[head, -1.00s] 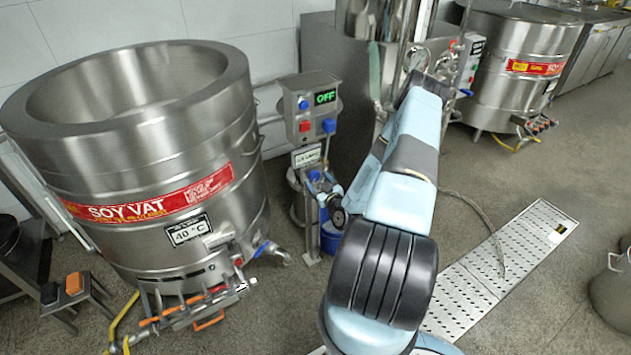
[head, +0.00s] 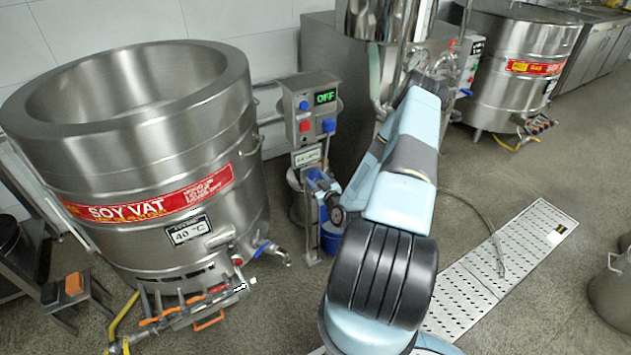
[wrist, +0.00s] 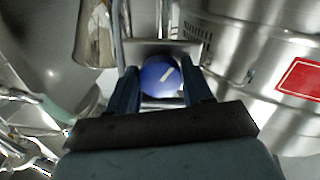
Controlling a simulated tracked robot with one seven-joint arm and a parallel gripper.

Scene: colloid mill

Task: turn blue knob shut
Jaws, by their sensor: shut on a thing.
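In the head view my gripper (head: 320,184) is low in front of the stand below the grey control box (head: 309,104). The knob it holds cannot be made out there. The box shows a green OFF display (head: 325,97).
A large steel soy vat (head: 150,160) stands close on the left, with a blue-handled tap (head: 263,249) near its foot. A blue bucket (head: 330,238) is under my gripper. A perforated floor grate (head: 500,265) lies to the right. Another vat (head: 520,75) stands behind.

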